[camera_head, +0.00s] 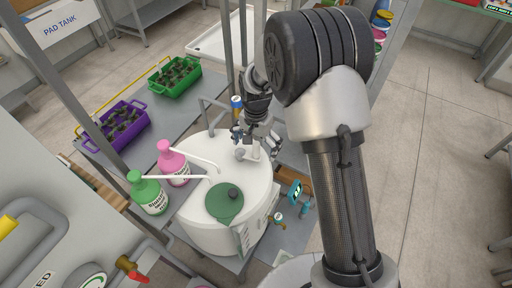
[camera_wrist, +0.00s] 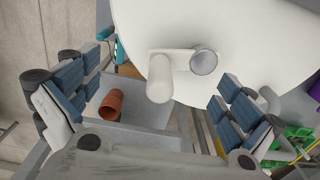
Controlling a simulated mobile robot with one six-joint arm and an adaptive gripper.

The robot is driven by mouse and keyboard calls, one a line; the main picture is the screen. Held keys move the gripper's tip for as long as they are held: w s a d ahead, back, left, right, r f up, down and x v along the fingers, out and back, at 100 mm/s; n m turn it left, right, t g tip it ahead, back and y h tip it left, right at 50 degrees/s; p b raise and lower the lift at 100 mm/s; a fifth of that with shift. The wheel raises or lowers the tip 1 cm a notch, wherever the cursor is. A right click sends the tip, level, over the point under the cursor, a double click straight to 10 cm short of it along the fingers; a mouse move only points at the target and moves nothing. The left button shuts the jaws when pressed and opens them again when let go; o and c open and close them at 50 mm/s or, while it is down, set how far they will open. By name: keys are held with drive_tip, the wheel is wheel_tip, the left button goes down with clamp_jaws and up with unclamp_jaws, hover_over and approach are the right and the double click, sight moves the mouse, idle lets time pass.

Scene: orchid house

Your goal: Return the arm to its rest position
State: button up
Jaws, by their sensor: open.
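My gripper (camera_head: 258,136) is at the far right side of a white round tank (camera_head: 252,196) in the head view. In the wrist view my gripper (camera_wrist: 158,112) is open, with its blue-padded fingers wide apart and nothing between them. A white post-like fitting (camera_wrist: 160,80) with a round grey end stands on the tank top between and beyond the fingers. The fitting also shows close to the gripper in the head view (camera_head: 250,153). I cannot tell whether they touch. My arm reaches across the right half of the head view.
A green lid (camera_head: 222,203) lies on the tank. A pink bottle (camera_head: 173,165) and a green bottle (camera_head: 147,193) stand left of it. Purple (camera_head: 122,128) and green (camera_head: 174,78) crates sit on the grey bench. An orange-brown pot (camera_wrist: 111,104) is below the fingers. Metal posts rise nearby.

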wheel_tip(320, 180, up, 7)
drive_tip(key=p, duration=0.3)
drive_tip(key=shift+f, duration=0.2)
drive_tip(key=s+d+r+n+t+b, duration=0.25)
drive_tip(key=s+d+r+b, duration=0.35)
drive_tip(key=s+r+b, duration=0.5)
drive_tip(key=s+d+f+n+t+b, duration=0.1)
drive_tip(key=s+d+f+n+b, duration=0.1)
drive_tip(key=s, duration=0.6)
drive_tip(key=s+d+f+n+t+b, duration=0.1)
drive_tip(key=s+d+f+n+b, duration=0.1)
drive_tip(key=s+f+b, duration=0.3)
drive_tip(key=s, duration=0.4)
